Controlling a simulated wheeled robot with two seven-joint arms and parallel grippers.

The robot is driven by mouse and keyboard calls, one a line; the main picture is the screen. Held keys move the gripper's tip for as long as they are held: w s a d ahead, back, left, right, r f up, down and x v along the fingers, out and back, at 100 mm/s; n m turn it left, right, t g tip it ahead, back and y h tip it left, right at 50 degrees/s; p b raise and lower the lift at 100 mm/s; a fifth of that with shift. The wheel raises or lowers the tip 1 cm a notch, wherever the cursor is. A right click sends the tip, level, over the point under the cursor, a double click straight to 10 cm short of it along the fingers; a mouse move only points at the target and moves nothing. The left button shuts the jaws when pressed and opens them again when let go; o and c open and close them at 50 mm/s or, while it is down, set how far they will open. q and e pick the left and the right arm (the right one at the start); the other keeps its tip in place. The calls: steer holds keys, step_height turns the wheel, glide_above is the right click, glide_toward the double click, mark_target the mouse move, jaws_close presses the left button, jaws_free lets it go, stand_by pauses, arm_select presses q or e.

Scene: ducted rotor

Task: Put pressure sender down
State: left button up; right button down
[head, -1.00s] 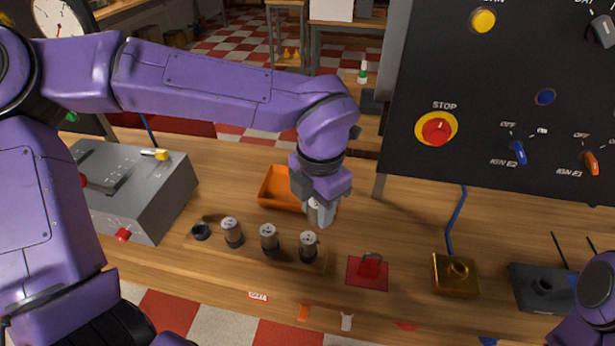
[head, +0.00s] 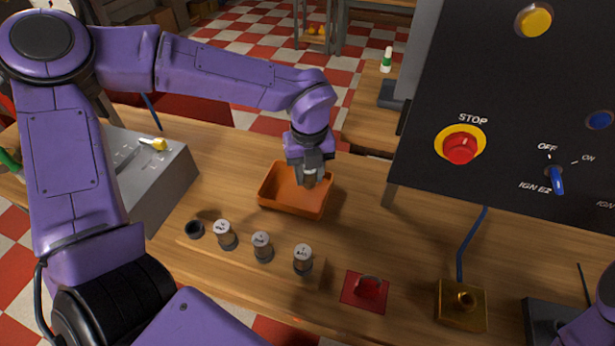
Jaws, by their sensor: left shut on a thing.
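My left gripper (head: 310,176) is above the orange tray (head: 283,207), near its back right part. It is shut on a small cylindrical piece, the pressure sender (head: 309,181), most of which the fingers hide. I cannot tell whether the piece touches the tray. Three similar senders stand upright in a wooden rack in front of the tray: left (head: 225,236), middle (head: 262,247) and right (head: 302,259). A dark empty socket (head: 194,229) is at the rack's left end. My right gripper is not in view.
A red square with a red part (head: 365,291) and a gold block (head: 461,305) lie right of the rack. A black panel (head: 480,100) with a red stop button rises at the right. A grey box (head: 165,185) stands at the left.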

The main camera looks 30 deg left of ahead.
arm_select(q)
steer(key=f, duration=0.1)
steer(key=w+f, duration=0.1)
steer(key=f, duration=0.1)
steer(key=a+f, duration=0.1)
steer(key=shift+w+f, duration=0.15)
steer(key=shift+f, duration=0.45)
steer(key=shift+c, duration=0.4)
steer(key=o, duration=1.1)
step_height(320, 180, up, 12)
